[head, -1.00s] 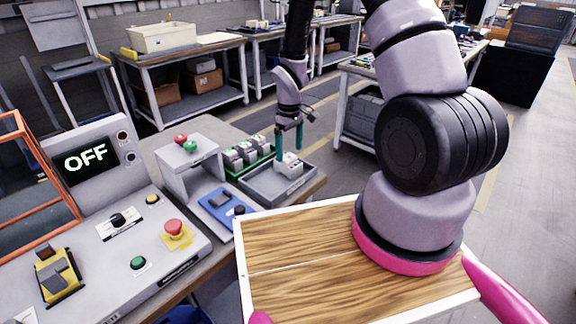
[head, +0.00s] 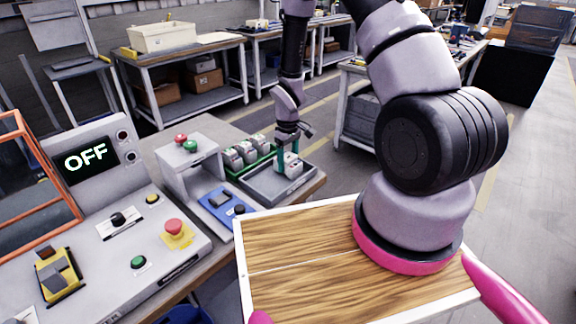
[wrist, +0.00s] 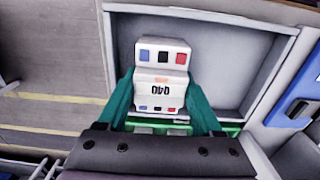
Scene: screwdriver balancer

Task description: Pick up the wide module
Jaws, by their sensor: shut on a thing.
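The wide module (head: 292,170) is a white block standing in the grey tray (head: 268,198). In the wrist view the module (wrist: 160,88) shows blue, dark and red terminals and a printed label. My gripper (head: 288,163) is lowered over it, with a green finger on each side. In the wrist view my gripper (wrist: 161,108) is shut on the module's two sides. The module appears still down in the tray; whether it touches the floor is unclear.
A green rack (head: 236,171) with several smaller white modules stands left of the tray. A blue device (head: 222,205) and a grey stand with red and green buttons (head: 190,160) are farther left. A control panel reading OFF (head: 90,158) is at the left.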

